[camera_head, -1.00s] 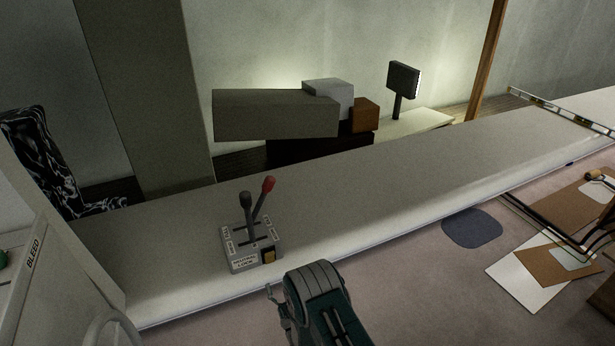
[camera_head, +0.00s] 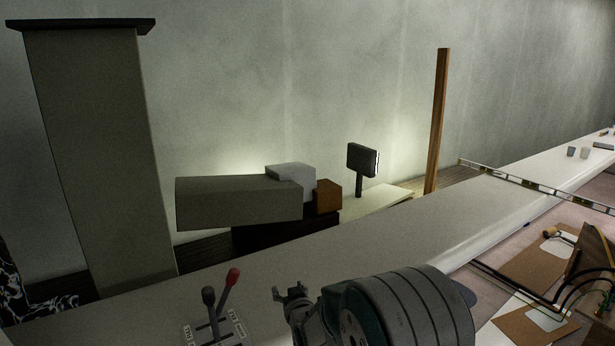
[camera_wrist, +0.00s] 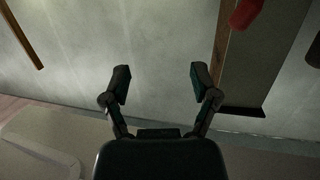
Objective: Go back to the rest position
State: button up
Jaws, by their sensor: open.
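My gripper (camera_head: 290,294) is in the lower middle of the head view, just right of the lever unit, with my arm link close to the camera. In the wrist view my gripper (camera_wrist: 158,80) has its two fingers spread apart with nothing between them. The lever unit (camera_head: 232,326) stands on the long pale ledge with a black lever (camera_head: 209,298) and a red-knobbed lever (camera_head: 232,277). Its lower part is cut off by the frame. A red knob (camera_wrist: 244,14) shows at the top right of the wrist view.
The pale ledge (camera_head: 400,240) runs to the far right, with a spirit level (camera_head: 530,184) across it. Behind stand a grey column (camera_head: 95,150), stacked boxes (camera_head: 238,202), a lamp (camera_head: 362,160) and a wooden post (camera_head: 437,120). Brown boards (camera_head: 540,258) lie at the right.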

jog(key=s+d+r+m+g+h, duration=0.2)
jog(key=s+d+r+g+h, duration=0.15)
jog(key=s+d+r, duration=0.9)
jog(key=s+d+g, duration=0.3)
jog(key=s+d, duration=0.1)
jog(key=s, duration=0.8)
jog(key=s+d+m+g+h, duration=0.1)
jog(key=s+d+g, duration=0.2)
jog(key=s, duration=1)
jog(key=shift+d+f+m, duration=0.3)
jog(key=shift+d+f, duration=0.05)
